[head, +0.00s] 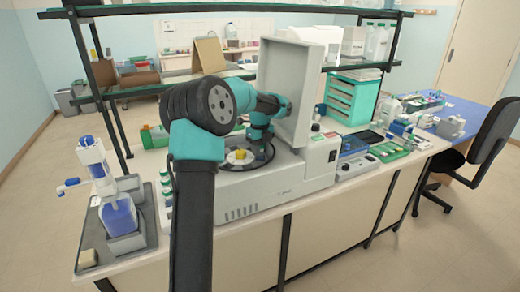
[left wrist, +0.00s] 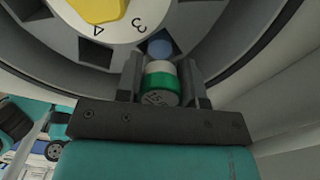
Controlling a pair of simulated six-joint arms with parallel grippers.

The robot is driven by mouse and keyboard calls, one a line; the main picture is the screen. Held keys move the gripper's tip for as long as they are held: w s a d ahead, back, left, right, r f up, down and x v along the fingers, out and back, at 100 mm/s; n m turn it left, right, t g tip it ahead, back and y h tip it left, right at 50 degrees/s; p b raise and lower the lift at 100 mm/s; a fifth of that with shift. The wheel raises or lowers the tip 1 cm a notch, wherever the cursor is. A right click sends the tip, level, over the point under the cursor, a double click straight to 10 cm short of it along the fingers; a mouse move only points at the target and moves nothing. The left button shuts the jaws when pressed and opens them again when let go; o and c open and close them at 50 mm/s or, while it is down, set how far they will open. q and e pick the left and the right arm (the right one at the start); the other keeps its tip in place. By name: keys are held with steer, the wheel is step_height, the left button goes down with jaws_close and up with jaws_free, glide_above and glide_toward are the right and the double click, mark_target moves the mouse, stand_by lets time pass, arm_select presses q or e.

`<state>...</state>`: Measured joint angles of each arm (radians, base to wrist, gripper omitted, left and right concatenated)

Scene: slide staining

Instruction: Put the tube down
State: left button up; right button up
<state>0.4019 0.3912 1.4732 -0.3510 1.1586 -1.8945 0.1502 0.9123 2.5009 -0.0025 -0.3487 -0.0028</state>
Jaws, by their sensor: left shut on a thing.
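My left gripper (left wrist: 165,85) is shut on a tube (left wrist: 160,85) with a green band and a whitish part, held between its two dark fingers. In the left wrist view the tube is at the edge of the centrifuge's grey rotor (left wrist: 52,32), near the number 3. A round blue piece (left wrist: 159,47) shows just beyond the tube; I cannot tell whether it belongs to it. In the head view the left arm reaches over the open centrifuge (head: 255,198), and the gripper is at the bowl. The tube is too small to make out there. My right gripper is out of view.
The centrifuge's raised lid (head: 305,90) stands behind and right of the bowl. A yellow knob (head: 240,154) sits at the rotor's centre. A blue bottle dispenser (head: 118,215) stands on a tray at left. A green rack (head: 388,151) and small devices lie to the right.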

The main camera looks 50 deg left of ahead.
arm_select(q)
steer(key=shift+f, duration=0.4)
steer(key=o, duration=0.9)
step_height(320, 180, up, 13)
steer(key=shift+f, duration=0.2)
steer(key=shift+r, duration=0.15)
stand_by(0.6)
